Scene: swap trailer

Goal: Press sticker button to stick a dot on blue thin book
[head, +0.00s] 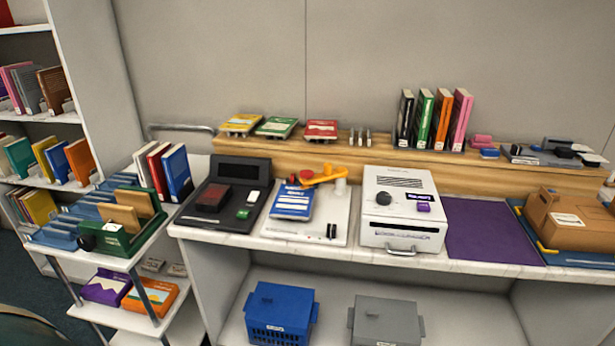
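A thin blue book (293,203) with a white panel on its cover lies flat on a white board (337,229) on the counter. Just behind it is a yellow-orange arm (327,175) on a white post, reaching left to over the book's back edge. A round red part (306,174) at the arm's left end looks like the sticker button. I cannot make out a dot on the book's cover. Neither of my grippers is in view.
A black device (227,192) stands left of the board and a white boxy machine (403,211) right of it. A purple mat (488,231) is bare. Books stand on the wooden ledge (375,155) behind. A trolley with a green crate (122,240) is at left.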

